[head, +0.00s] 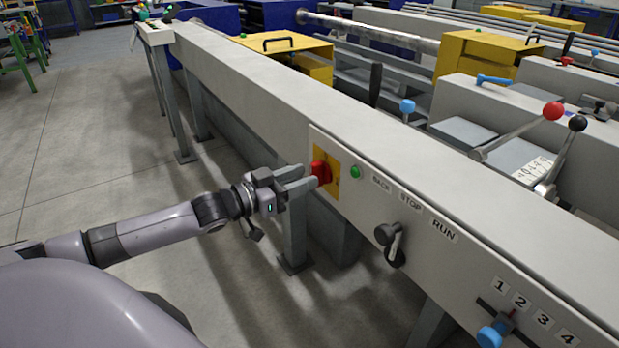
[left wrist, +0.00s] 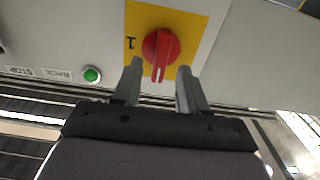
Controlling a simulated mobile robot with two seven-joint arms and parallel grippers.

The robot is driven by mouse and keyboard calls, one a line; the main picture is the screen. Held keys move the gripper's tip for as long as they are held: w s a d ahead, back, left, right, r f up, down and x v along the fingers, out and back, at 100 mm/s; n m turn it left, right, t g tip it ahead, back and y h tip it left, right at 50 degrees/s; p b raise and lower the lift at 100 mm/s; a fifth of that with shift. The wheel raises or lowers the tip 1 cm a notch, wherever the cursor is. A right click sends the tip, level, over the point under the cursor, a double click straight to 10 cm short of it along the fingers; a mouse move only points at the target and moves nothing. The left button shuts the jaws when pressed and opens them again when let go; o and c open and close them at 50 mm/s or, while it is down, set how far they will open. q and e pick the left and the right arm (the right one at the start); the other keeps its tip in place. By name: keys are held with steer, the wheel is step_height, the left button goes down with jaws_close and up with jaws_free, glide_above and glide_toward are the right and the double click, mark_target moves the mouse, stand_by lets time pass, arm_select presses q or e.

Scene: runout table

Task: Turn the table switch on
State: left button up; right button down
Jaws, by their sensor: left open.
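The table switch is a red rotary knob (head: 320,171) on a yellow plate (head: 333,180), set in the front face of the grey runout table. In the left wrist view the red knob (left wrist: 161,50) sits on the yellow plate (left wrist: 190,22) beside a printed "1". My left gripper (head: 296,178) is just in front of the knob. In the left wrist view its two fingers (left wrist: 158,85) are open, one on each side of the knob's lower part. I cannot tell whether they touch it. My right gripper is not in view.
Right of the switch are a green button (head: 355,172), a black lever (head: 390,240) by the BACK, STOP and RUN labels, and a blue-knobbed slider (head: 490,336) by numbered labels. Levers with red (head: 553,111) and black knobs stand behind. Open floor lies left.

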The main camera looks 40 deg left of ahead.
mark_target(318, 174)
arm_select(q)
steer(key=shift+x, duration=1.35)
steer(key=shift+c, duration=0.3)
jaws_close()
